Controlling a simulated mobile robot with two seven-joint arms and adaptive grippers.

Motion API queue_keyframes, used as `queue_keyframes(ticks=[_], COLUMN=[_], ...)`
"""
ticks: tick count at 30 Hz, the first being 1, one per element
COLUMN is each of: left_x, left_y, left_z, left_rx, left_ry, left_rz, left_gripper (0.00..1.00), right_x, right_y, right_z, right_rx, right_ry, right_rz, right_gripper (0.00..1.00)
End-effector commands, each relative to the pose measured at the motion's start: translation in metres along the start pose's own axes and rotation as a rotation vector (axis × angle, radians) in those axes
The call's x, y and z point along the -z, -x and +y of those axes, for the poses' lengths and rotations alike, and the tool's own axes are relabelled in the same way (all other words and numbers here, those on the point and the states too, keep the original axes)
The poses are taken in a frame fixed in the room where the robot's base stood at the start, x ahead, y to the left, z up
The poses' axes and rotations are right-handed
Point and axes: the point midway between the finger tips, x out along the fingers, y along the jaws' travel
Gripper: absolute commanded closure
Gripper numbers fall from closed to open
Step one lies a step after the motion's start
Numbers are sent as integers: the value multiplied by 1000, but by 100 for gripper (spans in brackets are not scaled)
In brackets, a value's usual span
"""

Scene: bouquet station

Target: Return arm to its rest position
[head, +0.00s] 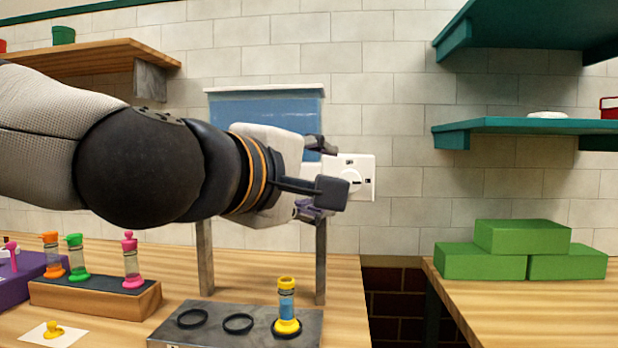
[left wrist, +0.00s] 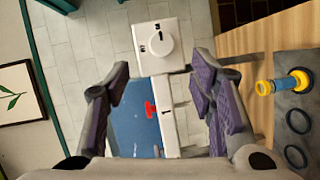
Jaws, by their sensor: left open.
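My left gripper (head: 325,172) reaches in from the left in the head view, above the grey rack. It is open, with nothing between its purple-padded fingers (left wrist: 160,85) in the left wrist view. A white wall box with a round dial (head: 367,178) shows just beyond the fingers and is partly covered by them. In the left wrist view the dial box (left wrist: 160,45) lies past the fingertips; whether anything touches it I cannot tell. A blue panel (head: 262,106) stands behind the gripper, partly hidden by it. My right gripper is not in view.
A yellow-and-blue vial (head: 287,305) stands upright in the right ring of the grey rack (head: 215,330). A wooden holder (head: 97,297) carries coloured vials at left. Green blocks (head: 520,250) sit on the right table, across a gap. Teal shelves (head: 530,126) overhang at right.

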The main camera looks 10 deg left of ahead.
Motion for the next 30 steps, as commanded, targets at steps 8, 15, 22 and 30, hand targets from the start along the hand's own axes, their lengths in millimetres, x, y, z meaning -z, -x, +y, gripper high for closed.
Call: queue_keyframes(ticks=[8,15,22,30], left_x=[1,0,3,-13], left_y=[35,35,-6,20], left_z=[-1,-1,-123,-383], left_rx=[2,3,232,688], left_ry=[-2,-3,-119,-399], left_rz=[1,1,-15,-208], left_gripper=[50,50,50,50], right_x=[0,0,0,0], right_y=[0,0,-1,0], right_z=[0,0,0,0], right_rx=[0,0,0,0], right_ry=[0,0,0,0], right_rz=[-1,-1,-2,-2], right_gripper=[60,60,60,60])
